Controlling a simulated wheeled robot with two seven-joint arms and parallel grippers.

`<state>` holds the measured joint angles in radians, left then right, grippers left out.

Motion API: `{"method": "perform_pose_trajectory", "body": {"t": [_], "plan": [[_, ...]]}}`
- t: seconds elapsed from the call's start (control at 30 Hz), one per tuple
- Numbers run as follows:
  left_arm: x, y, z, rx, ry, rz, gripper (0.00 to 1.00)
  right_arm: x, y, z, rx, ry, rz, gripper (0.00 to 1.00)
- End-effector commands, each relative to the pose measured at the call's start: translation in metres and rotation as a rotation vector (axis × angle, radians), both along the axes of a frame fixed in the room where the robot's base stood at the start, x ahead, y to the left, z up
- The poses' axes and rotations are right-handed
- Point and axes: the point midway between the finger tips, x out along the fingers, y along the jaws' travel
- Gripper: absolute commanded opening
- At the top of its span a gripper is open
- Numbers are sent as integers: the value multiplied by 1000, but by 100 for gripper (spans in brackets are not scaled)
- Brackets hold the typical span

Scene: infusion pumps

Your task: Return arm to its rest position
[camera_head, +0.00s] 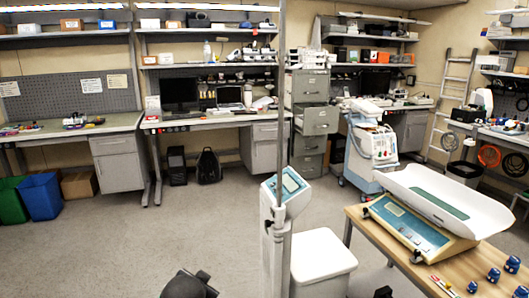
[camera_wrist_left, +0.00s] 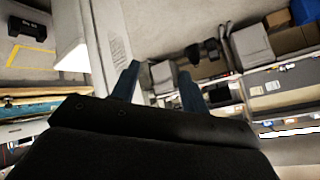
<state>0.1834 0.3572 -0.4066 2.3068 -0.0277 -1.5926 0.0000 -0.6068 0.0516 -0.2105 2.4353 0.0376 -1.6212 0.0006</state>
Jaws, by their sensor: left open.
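My left gripper (camera_wrist_left: 158,88) shows in the left wrist view, with two dark blue fingers standing apart and nothing between them. The wrist camera looks over the room at a tilt. In the head view a dark, rounded part of my left arm (camera_head: 188,285) shows at the bottom edge, left of the pole; its gripper cannot be made out there. My right gripper is not recognisable in either view.
A wooden table (camera_head: 365,235) at the right holds a baby scale (camera_head: 420,225) and several small blue items (camera_head: 493,274). A metal pole (camera_head: 283,120) and a column scale (camera_head: 285,190) stand mid-front. A white bin (camera_head: 322,260) is beside them.

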Motion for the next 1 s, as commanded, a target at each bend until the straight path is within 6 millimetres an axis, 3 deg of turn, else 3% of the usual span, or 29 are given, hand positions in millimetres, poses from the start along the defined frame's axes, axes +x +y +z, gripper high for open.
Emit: {"method": "perform_pose_trajectory", "body": {"t": [0.1, 0.4, 0.67, 1.0], "plan": [[-37, -7, -27, -70, 81, 9, 45, 0, 0, 0, 0, 0, 0, 36], [-117, -16, -83, -215, 226, 48, 45, 0, 0, 0, 0, 0, 0, 36], [-189, -17, -136, -295, 365, 119, 45, 0, 0, 0, -1, 0, 0, 36], [-295, -29, -207, -350, 582, 194, 45, 1, 0, 0, -1, -1, 0, 36]]}}
